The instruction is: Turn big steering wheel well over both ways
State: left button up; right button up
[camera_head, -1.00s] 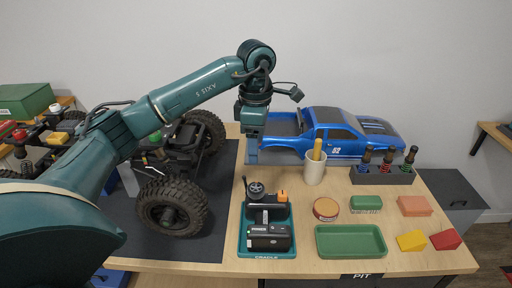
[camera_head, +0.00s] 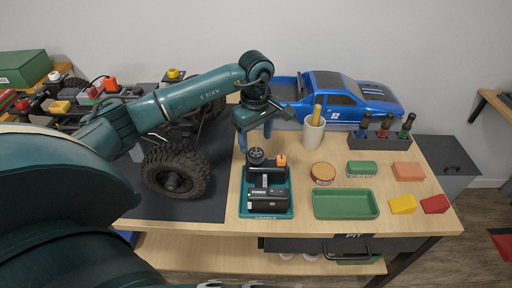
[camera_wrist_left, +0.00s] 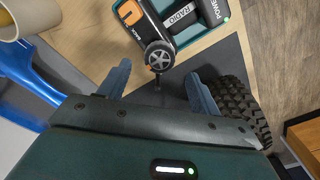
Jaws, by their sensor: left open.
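The steering wheel (camera_head: 256,156) is a small dark wheel with a light-spoked hub on the radio (camera_head: 266,196), which lies in a teal cradle (camera_head: 283,213) on the bench. My left gripper (camera_head: 254,134) is just behind and above the wheel, with its blue fingers spread apart and empty. In the left wrist view, the wheel (camera_wrist_left: 159,57) shows between and slightly beyond the open fingers (camera_wrist_left: 158,82), apart from both. An orange part (camera_head: 281,160) of the radio sits right of the wheel. My right gripper is not in view.
The crawler's big tyre (camera_head: 176,170) stands left of the cradle on a dark mat (camera_head: 210,205). A blue car body (camera_head: 345,98) and a cup (camera_head: 313,133) stand behind. A green tray (camera_head: 346,204) and coloured blocks lie to the right.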

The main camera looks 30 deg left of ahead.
aim_at(256, 152)
pick_arm(q)
notch_tip(256, 152, down, 5)
jog(key=shift+r, duration=0.1)
dwell(0.3)
jog(key=c, duration=1)
